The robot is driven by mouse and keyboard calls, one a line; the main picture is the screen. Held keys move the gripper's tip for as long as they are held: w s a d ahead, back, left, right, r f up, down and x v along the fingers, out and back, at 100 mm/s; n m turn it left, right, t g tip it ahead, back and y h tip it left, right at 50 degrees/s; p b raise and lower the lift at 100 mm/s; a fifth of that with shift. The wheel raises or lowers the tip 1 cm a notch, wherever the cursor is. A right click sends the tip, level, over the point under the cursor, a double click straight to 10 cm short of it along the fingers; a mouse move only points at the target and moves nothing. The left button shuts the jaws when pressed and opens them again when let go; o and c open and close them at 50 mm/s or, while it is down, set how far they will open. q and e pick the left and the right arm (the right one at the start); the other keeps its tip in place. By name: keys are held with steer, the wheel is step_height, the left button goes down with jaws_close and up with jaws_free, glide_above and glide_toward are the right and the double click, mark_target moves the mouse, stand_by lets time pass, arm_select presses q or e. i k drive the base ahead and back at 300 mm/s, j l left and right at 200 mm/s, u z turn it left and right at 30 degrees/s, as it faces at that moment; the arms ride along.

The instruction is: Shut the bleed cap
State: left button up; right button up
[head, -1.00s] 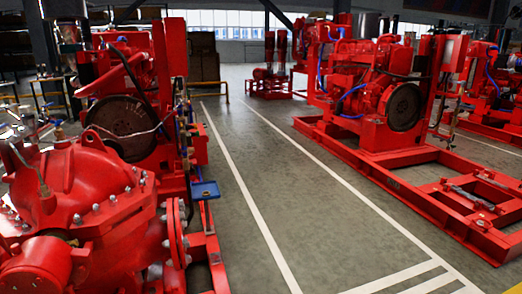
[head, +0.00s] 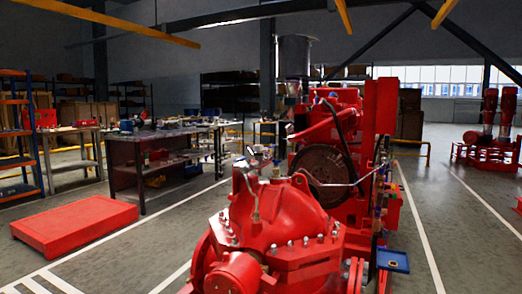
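The red pump casing (head: 275,215) of the diesel pumpset fills the lower middle of the head view, with bolts along its flange. A small brass-coloured fitting (head: 277,173) stands on top of it, and a thin bent pipe (head: 254,195) rises on its left side. I cannot tell which small part is the bleed cap, or whether it is open or shut. The red engine (head: 335,130) with a dark round flywheel (head: 322,170) stands behind the casing. Neither of my grippers is in view.
A low red platform (head: 75,225) lies on the floor at left. A dark workbench (head: 165,160) with items stands behind it, with shelves (head: 22,140) further left. A blue tray (head: 392,261) sits beside the pumpset at right. Floor is clear between platform and pump, and right of the pumpset.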

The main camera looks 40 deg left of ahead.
mark_target(259, 148)
steer(key=u, duration=1.35)
steer(key=z, duration=0.5)
steer(key=i+j+z, duration=0.1)
steer(key=j+z, duration=0.8)
steer(key=j, duration=0.15)
steer(key=j+z, duration=0.1)
steer(key=j, duration=0.45)
steer(key=k+j+z, duration=0.1)
steer(key=j, duration=0.5)
